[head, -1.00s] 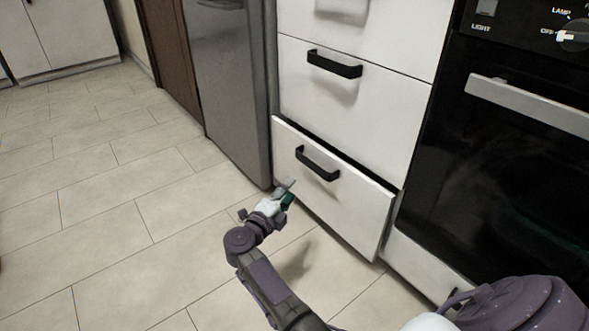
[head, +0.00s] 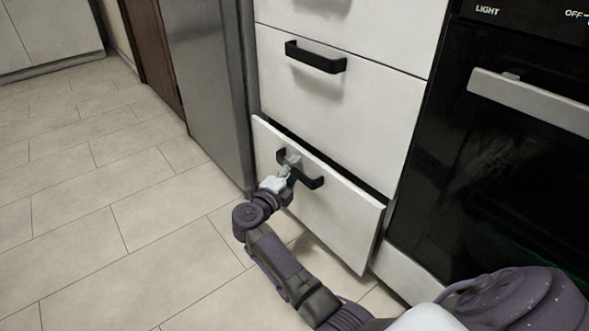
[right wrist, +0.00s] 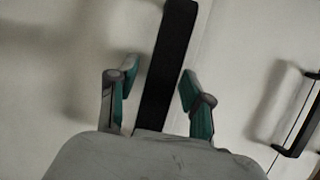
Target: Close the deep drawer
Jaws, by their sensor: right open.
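The deep drawer (head: 335,216) is the white bottom front of the cabinet. It stands a little open, with a dark gap along its top edge and right side. Its black bar handle (head: 314,183) is partly covered by my right gripper (head: 291,163), which is at the handle's left part. In the right wrist view the two fingers of the right gripper (right wrist: 159,88) are apart, with the black handle (right wrist: 168,60) running between them. Whether a finger touches the bar cannot be told. My left gripper is not in view.
A closed white drawer with a black handle (head: 316,57) is above. The black oven (head: 490,170) stands to the right and a grey appliance (head: 207,80) to the left. Tiled floor (head: 100,210) is clear at left.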

